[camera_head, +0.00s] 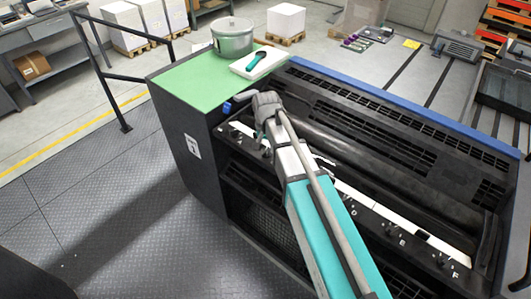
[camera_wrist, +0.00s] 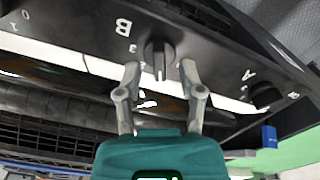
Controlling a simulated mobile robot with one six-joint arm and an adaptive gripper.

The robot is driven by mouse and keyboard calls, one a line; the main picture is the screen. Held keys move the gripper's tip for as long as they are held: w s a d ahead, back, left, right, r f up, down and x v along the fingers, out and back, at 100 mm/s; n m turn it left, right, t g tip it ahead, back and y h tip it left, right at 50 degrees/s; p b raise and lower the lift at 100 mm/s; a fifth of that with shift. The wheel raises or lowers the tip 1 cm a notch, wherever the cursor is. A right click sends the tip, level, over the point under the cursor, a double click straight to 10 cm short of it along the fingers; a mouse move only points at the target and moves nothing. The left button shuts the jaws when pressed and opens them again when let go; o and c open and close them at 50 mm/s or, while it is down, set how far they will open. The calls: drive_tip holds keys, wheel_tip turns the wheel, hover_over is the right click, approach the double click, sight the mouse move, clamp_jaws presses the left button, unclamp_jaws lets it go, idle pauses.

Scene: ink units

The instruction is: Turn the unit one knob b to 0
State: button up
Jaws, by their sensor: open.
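Knob B (camera_wrist: 158,50) is a dark round knob with a raised grip and a pale pointer line. It sits beside the white letter B (camera_wrist: 123,27) on the dark panel, which appears upside down in the wrist view. Its pointer line runs towards the bottom of that view. Small white numerals surround it, partly too small to read. My gripper (camera_wrist: 160,74) is open, its two grey fingertips on either side of the knob's lower end; contact cannot be told. In the head view, my arm hides the fingers and part of unit one (camera_head: 185,150).
Knob A (camera_wrist: 264,94) is to the right in the wrist view, beside its letter A. A blue part (camera_head: 228,106) stands at the panel's left end. A pot (camera_head: 232,42) and a white tray with a teal tool (camera_head: 259,62) rest on the green top (camera_head: 185,85).

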drive_tip(key=shift+f+b, duration=0.35)
drive_tip(key=shift+f, duration=0.3)
clamp_jaws()
